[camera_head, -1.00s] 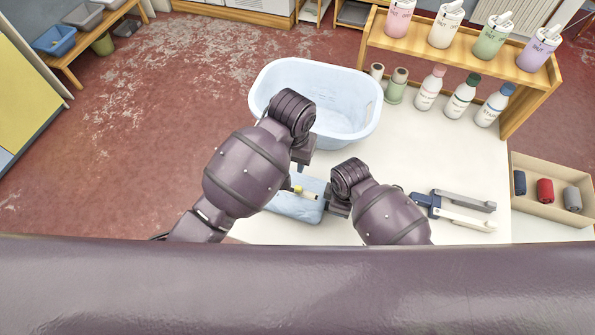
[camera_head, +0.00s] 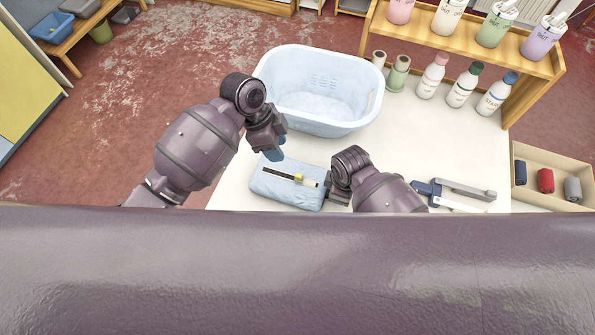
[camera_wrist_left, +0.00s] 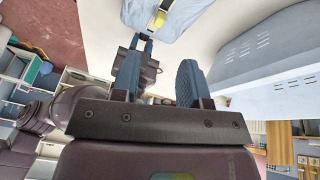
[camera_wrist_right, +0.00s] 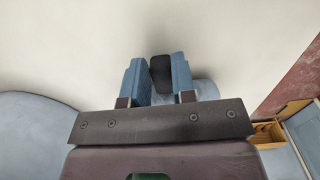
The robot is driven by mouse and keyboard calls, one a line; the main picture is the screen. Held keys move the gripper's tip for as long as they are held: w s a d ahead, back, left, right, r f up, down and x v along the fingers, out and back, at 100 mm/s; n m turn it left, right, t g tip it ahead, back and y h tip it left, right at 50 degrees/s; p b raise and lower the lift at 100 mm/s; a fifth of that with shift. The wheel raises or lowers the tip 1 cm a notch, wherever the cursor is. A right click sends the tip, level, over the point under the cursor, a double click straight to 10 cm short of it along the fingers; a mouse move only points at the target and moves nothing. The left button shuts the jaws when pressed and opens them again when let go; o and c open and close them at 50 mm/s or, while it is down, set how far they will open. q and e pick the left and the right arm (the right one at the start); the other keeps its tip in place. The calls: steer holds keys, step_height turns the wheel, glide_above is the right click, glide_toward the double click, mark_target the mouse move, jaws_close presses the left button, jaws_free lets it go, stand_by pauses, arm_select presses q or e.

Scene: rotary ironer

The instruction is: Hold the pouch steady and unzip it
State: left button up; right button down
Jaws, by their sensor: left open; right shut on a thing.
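The light blue pouch (camera_head: 262,186) lies flat on the white table. A dark strip runs along its top to a yellow slider (camera_head: 299,178), with a cream tab on the slider's right. My left gripper (camera_head: 274,150) is open and empty above the pouch's far edge, apart from the slider; in the left wrist view its fingers (camera_wrist_left: 158,72) are spread, with the slider (camera_wrist_left: 159,18) beyond. My right gripper (camera_head: 335,194) is at the pouch's right end. In the right wrist view its fingers (camera_wrist_right: 159,80) close on a dark tab (camera_wrist_right: 160,68), with pale blue cloth behind.
A pale blue basket (camera_head: 316,125) stands behind the pouch. Several bottles (camera_head: 462,86) and a wooden shelf (camera_head: 462,42) are at the back right. A grey-and-blue tool (camera_head: 462,190) lies right of my right arm. A box of rolled cloths (camera_head: 552,165) sits far right.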

mark_target(299, 175)
arm_select(q)
steer(key=m, duration=0.3)
steer(key=shift+d+h, duration=0.3)
steer(key=shift+d, duration=0.1)
steer(key=x, duration=1.1)
steer(key=shift+d+f, duration=0.1)
steer(key=shift+f, duration=0.3)
jaws_close()
